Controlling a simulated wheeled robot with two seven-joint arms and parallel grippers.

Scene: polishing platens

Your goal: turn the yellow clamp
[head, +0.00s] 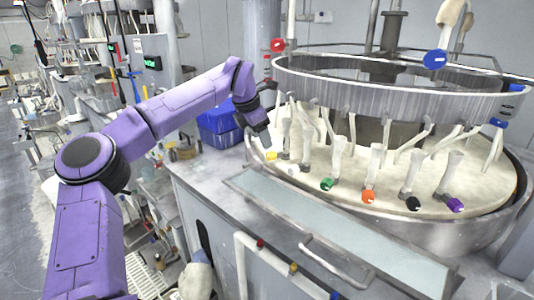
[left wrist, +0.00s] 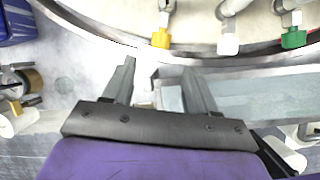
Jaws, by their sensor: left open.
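The yellow clamp (head: 271,155) is at the left end of a row of coloured clamps on the round platen (head: 400,180). In the left wrist view the yellow clamp (left wrist: 161,39) sits at the top centre, on the platen's near rim. My left gripper (head: 262,138) hangs just above and left of it in the head view. In the left wrist view my left gripper (left wrist: 158,70) has its two fingers apart with nothing between them, and the clamp lies beyond the fingertips, not touching. My right gripper is not seen.
White (head: 293,168), green (head: 327,184), orange (head: 369,196), black (head: 413,203) and purple (head: 455,205) clamps follow to the right. A metal ring (head: 400,100) stands above the platen. Blue bins (head: 217,125) are behind my left arm. A flat panel (head: 320,220) lies in front.

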